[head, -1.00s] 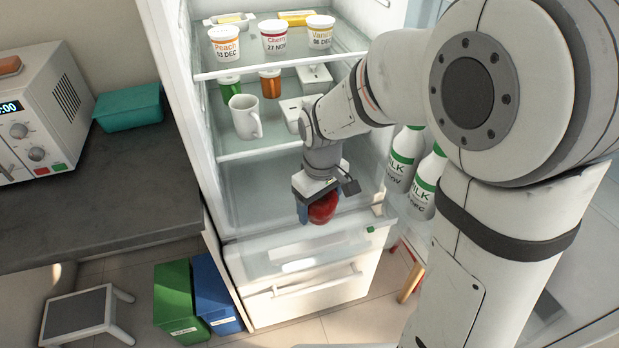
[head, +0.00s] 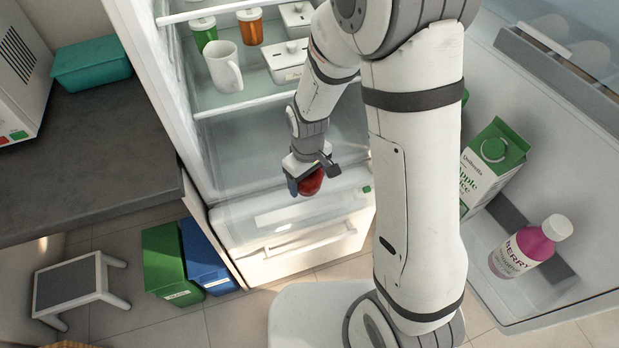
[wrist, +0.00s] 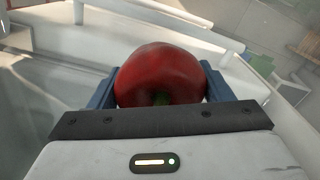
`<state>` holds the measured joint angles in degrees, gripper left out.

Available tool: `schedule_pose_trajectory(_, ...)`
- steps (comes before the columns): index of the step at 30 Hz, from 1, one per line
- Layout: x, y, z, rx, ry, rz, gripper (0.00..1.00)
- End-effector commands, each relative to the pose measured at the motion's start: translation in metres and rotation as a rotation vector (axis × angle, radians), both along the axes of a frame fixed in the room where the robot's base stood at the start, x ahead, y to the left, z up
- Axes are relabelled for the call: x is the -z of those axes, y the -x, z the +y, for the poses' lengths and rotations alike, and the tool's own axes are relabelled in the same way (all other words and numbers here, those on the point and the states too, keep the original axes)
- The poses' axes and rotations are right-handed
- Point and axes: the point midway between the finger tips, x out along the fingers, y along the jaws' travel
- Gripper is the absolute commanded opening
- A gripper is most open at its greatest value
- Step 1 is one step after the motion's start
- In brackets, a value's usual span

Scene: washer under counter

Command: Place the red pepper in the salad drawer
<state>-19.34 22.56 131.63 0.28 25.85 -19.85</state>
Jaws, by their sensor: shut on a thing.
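The red pepper (head: 311,182) is held between the blue fingers of my gripper (head: 305,186), which is shut on it. In the wrist view the pepper (wrist: 160,76) fills the space between the two fingers (wrist: 160,88), its green stem end towards the gripper body. The salad drawer (head: 285,237) is at the bottom of the open fridge, white-fronted with a handle bar. The gripper and pepper show above the drawer's upper part in the head view. My arm hides part of the drawer's right side, and I cannot tell how far the drawer is pulled out.
The open fridge door (head: 560,180) at right holds a juice carton (head: 490,165) and a berry bottle (head: 528,248). A mug (head: 223,66) stands on the shelf above. Green (head: 168,262) and blue (head: 206,258) bins and a step stool (head: 78,290) stand on the floor at left.

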Motion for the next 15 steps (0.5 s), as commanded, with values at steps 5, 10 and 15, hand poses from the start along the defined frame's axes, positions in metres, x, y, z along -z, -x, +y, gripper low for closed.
schedule_pose_trajectory(5,0.0071,-0.0002,-0.0002,0.001,-0.001,-0.001,0.45)
schedule_pose_trajectory(10,0.0074,-0.0002,-0.0004,0.001,-0.001,-0.001,0.45)
schedule_pose_trajectory(15,0.0097,-0.0001,-0.0006,0.001,-0.001,-0.001,0.78)
